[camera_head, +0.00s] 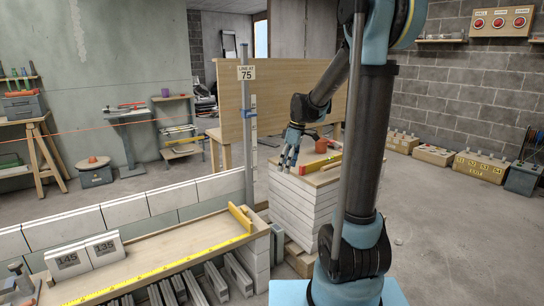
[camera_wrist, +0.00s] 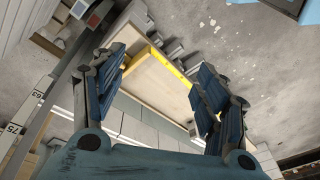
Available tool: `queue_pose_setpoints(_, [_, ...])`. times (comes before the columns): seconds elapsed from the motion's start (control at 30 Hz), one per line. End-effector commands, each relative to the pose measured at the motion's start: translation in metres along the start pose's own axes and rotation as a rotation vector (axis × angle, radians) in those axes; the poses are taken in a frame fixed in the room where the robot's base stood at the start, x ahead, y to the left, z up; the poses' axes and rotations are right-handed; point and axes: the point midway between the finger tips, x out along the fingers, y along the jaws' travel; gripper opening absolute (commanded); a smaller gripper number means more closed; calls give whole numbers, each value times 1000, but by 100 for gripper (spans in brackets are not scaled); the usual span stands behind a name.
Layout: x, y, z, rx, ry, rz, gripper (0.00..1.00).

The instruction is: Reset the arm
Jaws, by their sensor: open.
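My gripper (camera_head: 290,150) hangs at the left of the arm in the head view, beside a stack of white blocks topped with a wooden board. Its blue fingers (camera_wrist: 162,95) are spread apart in the wrist view, with nothing between them. Through the gap the wrist view shows a pale wooden board with a yellow strip (camera_wrist: 170,62), seen farther off. My arm (camera_head: 370,140) is raised and bent, with its forearm reaching down to the left. In the head view the fingertips appear close to the board's left edge; I cannot tell whether they touch it.
The block stack (camera_head: 296,205) bears a red-brown cup (camera_head: 321,146) and a yellow level. A grey post (camera_head: 247,130) with a "75" sign stands left of my gripper. A low white block wall (camera_head: 125,210) and a wooden bench (camera_head: 165,246) lie front left. Open floor is at right.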

Motion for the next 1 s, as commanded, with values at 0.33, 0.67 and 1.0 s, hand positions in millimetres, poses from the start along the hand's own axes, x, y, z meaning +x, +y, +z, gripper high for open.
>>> queue_pose_setpoints(0.33, [-21, -61, 62, 276, -12, 71, 67])
queue_pose_setpoints(0.67, [-20, -117, 117, 537, -9, 138, 67])
queue_pose_setpoints(1.0, [0, -170, 171, 801, 7, 211, 67])
